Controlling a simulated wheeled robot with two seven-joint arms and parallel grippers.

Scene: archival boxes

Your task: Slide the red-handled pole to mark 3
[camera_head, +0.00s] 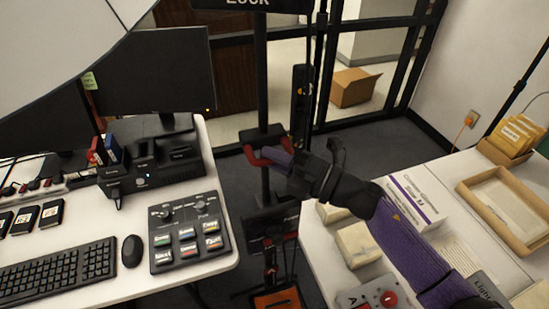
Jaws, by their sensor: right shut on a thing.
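A black upright pole (262,85) stands in the gap between two tables, with a sign at its top that is cut off by the frame. A red handle (256,159) sits on it at mid height, on a dark bracket. My right gripper (279,160) comes in from the right on a purple sleeve and is shut on the red handle. The hand hides the handle's right part. I cannot make out mark 3 or any numbered scale on the pole. My left gripper is out of view.
A control box with buttons (188,233), keyboard (59,272), mouse (132,251) and monitor (157,70) stand on the left table. The right table holds a white box (414,196) and a shallow tan tray (463,190). An open cardboard box (355,88) lies beyond the glass.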

